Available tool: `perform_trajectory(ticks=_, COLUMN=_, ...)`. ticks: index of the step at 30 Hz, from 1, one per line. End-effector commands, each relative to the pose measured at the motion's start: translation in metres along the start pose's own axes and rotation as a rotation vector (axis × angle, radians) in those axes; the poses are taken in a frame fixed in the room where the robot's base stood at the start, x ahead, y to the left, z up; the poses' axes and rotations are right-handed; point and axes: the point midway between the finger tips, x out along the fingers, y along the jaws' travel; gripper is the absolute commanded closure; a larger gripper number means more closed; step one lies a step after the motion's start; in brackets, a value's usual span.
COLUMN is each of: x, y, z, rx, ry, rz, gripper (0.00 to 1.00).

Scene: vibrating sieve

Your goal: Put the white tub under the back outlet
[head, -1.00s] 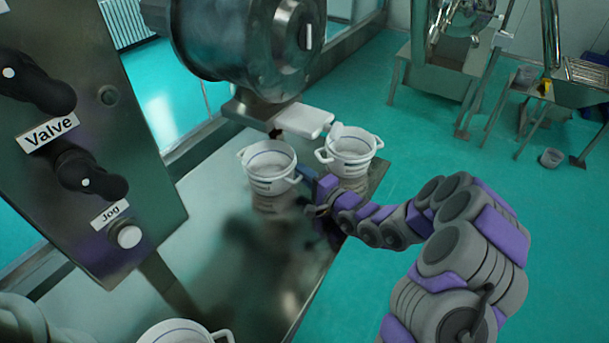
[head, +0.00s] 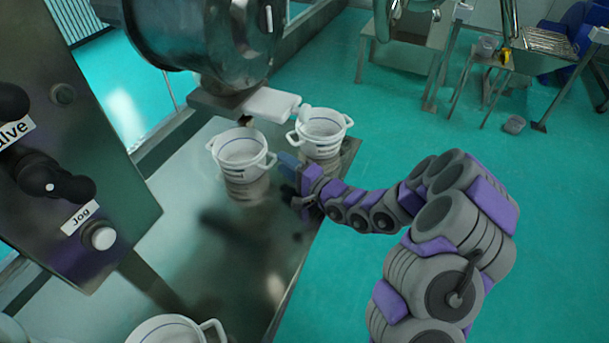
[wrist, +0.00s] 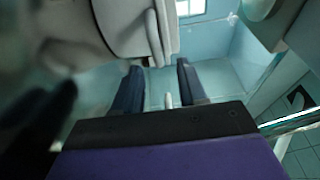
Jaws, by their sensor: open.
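A white tub (head: 241,152) with two side handles stands upright on the steel table, left of my gripper. A second white tub (head: 320,130) stands behind and to the right, under a small white spout (head: 304,113). A white outlet piece (head: 270,104) juts from under the drum, above and between these tubs. A third white tub (head: 170,333) is partly cut off at the bottom edge. My gripper (head: 288,175) is open beside the left tub's right handle. In the wrist view my gripper (wrist: 161,82) has spread dark fingers with a small pale piece between them. A blurred pale form fills its upper left.
A steel drum (head: 205,40) overhangs the table (head: 235,255). A control panel (head: 75,150) with knobs and a jog button stands at the left. The table's right edge lies under my arm. Green floor is open to the right, with metal stands at the back.

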Motion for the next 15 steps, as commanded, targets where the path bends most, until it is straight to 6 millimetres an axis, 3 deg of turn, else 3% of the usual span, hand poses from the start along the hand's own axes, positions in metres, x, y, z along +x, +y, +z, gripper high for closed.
perform_trajectory(ticks=6, x=-0.037, y=-0.001, z=-0.002, rx=0.003, ry=0.005, rz=0.001, gripper=0.58)
perform_trajectory(ticks=15, x=-0.072, y=0.000, z=0.000, rx=0.003, ry=0.002, rz=0.000, gripper=0.58)
